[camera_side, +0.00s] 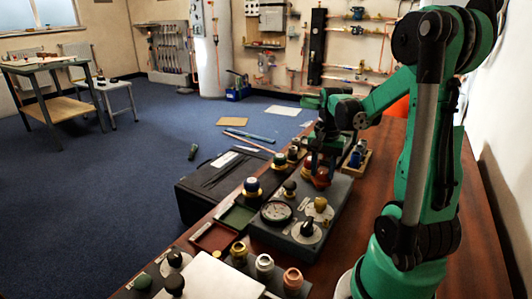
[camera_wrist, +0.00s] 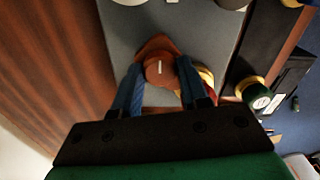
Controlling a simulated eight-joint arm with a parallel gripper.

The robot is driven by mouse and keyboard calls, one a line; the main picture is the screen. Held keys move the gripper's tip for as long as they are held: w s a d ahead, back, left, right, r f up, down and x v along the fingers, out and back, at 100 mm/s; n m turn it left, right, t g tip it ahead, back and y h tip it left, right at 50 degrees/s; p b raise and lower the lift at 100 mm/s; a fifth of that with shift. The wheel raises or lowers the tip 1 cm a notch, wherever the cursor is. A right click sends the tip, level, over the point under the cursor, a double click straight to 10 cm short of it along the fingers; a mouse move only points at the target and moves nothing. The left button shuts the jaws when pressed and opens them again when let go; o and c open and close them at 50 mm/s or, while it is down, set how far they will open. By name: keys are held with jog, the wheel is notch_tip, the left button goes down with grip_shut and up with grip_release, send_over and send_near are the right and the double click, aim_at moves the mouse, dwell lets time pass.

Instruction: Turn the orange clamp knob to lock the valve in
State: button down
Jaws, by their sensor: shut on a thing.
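The orange clamp knob (camera_wrist: 160,68) is a reddish-orange knob with a pale mark on its top. It stands on a grey panel (camera_wrist: 205,35) and also shows in the side view (camera_side: 321,179), below my gripper. My gripper (camera_wrist: 159,82) points down at the panel, its two blue fingers on either side of the knob and shut on it. A brass and red part (camera_wrist: 206,78) sits right beside the knob, partly hidden by the right finger. I cannot tell whether it is the valve or how it is seated.
The grey panel also carries a round dial (camera_side: 277,212), a black knob (camera_side: 307,229) and a yellow knob (camera_side: 320,204). Several capped fittings (camera_side: 264,266) line the near left side. A black case (camera_side: 215,185) lies beyond the bench's left edge. The wooden bench (camera_side: 375,175) is bare to the right.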

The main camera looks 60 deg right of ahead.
aim_at(323, 172)
dwell(0.3)
jog(key=shift+c, duration=2.3)
grip_release()
jog(key=shift+r, duration=0.1)
jog(key=shift+r, duration=2.7)
jog(key=w+a+n+t, duration=0.3)
jog(key=a+n, duration=0.5)
jog(key=a, duration=0.3)
jog(key=w+a+n+t, duration=0.4)
jog(key=a+n, duration=0.3)
jog(key=a, duration=0.4)
jog(key=shift+a+r+n, duration=0.3)
jog(key=shift+a+n, duration=0.05)
jog(key=shift+n, duration=0.05)
